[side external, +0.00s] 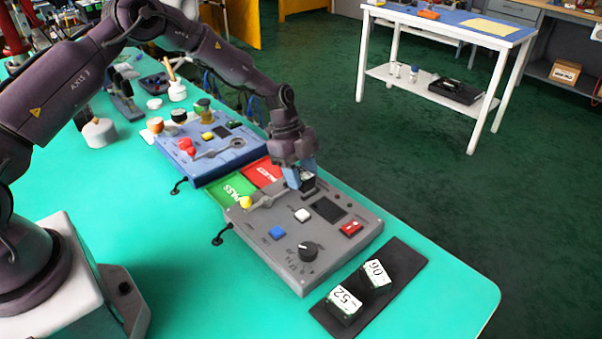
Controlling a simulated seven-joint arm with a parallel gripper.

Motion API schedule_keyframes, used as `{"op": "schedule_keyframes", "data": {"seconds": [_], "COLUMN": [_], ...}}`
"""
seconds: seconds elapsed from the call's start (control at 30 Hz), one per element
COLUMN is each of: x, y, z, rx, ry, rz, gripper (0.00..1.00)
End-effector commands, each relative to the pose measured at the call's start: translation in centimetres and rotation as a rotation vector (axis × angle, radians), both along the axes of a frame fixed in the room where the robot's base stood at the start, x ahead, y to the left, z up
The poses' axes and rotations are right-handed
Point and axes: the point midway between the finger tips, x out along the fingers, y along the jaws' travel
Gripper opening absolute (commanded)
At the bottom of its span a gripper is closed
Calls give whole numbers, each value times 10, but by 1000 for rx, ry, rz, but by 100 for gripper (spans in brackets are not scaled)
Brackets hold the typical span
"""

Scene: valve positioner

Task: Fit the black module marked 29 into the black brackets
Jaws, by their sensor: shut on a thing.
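My gripper (301,174), with blue fingertips, is low over the far left part of the grey panel box (270,249). It is shut on a small black module (308,183), which shows between and just below the fingertips. Its marking cannot be read from here. The module is at or very near the box's top; I cannot tell whether it touches. The black brackets cannot be told apart from the module at this size, and the fingers partly cover that spot.
A dark mat (405,264) at the right holds two modules, marked 52 (344,305) and apparently 06 (376,275). The grey box carries a yellow-tipped lever (246,202), a knob (308,251) and buttons. Green (232,189) and red (263,171) pads and a blue panel box (206,168) lie behind.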

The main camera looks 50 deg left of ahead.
Motion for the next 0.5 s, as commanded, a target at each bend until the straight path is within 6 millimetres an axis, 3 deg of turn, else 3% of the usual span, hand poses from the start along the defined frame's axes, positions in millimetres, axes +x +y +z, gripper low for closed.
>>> {"op": "schedule_keyframes", "data": {"seconds": [0.5], "x": [0], "y": [0], "z": [-6], "rx": [0], "ry": [0], "rz": [-1], "gripper": [12]}}
